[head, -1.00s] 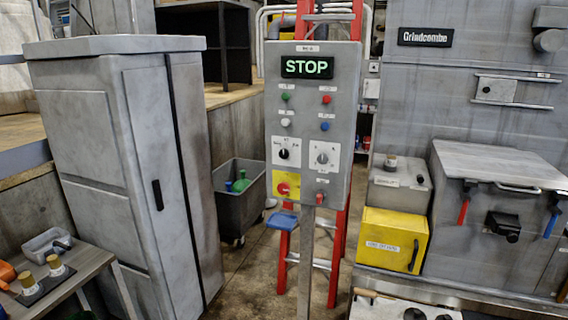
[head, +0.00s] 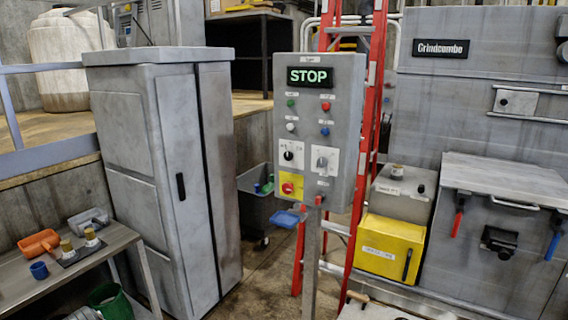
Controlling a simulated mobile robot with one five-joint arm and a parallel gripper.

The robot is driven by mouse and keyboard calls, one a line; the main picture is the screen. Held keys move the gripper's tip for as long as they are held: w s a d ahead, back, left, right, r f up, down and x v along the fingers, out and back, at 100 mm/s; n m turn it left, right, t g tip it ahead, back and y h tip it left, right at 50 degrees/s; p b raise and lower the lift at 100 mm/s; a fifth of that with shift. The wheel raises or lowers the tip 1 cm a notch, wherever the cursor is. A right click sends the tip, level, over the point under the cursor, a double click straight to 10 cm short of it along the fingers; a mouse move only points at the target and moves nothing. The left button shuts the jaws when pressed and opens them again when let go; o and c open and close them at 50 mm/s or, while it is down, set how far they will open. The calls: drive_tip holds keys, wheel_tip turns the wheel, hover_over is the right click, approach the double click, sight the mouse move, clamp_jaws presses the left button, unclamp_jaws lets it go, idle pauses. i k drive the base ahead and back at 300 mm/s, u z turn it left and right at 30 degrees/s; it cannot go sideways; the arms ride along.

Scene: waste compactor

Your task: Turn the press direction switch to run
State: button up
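The grey control panel (head: 317,135) stands on a post in the middle of the head view. Its lit display (head: 310,76) reads STOP in green. Two rotary switches sit side by side below the push buttons: a black-knobbed one (head: 288,155) on the left and a grey-knobbed one (head: 322,161) on the right, both on white plates. Their lettering is too small to read, so I cannot tell which is the press direction switch. A red knob on a yellow plate (head: 290,188) is below them. My gripper is not in view.
A tall grey cabinet (head: 150,150) stands left of the panel. A metal bench (head: 75,270) with small items is at the lower left. A red ladder (head: 372,120) stands behind the panel. The grey machine (head: 475,95) and a yellow box (head: 388,247) are at the right.

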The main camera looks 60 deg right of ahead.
sight(288, 155)
drive_tip(key=z, duration=0.15)
drive_tip(key=i, duration=0.95)
drive_tip(key=u, duration=0.1)
